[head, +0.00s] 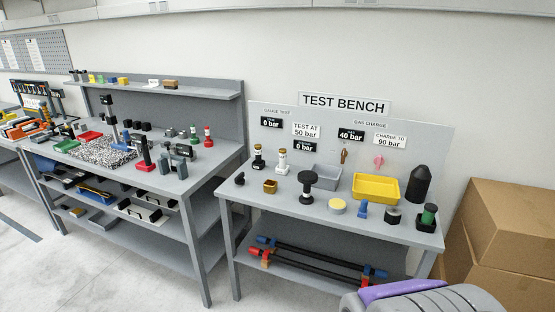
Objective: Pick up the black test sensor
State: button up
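The test bench (330,208) stands right of centre in the head view. At its left back stands a small upright black piece with a light band and gold-brown top (258,158), which looks like the black test sensor. A similar white piece (282,163) stands upright just right of it. Other black items on the bench are a small black part (240,179), a black knob-topped stand (307,184) and a large black round-tipped cylinder (419,186), so which is the sensor is not certain. My gripper is not in view.
A grey tray (321,178) and yellow tray (376,188) sit on the bench, with small parts along its front. Black bars (316,263) lie on its lower shelf. Cardboard boxes (507,235) stand right. A cluttered workbench (210,162) stands left. Floor shows at the lower left.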

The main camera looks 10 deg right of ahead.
aim_at(258, 147)
jog(key=i+j+z, duration=0.35)
jog(key=i+j, duration=0.5)
jog(key=j, duration=0.1)
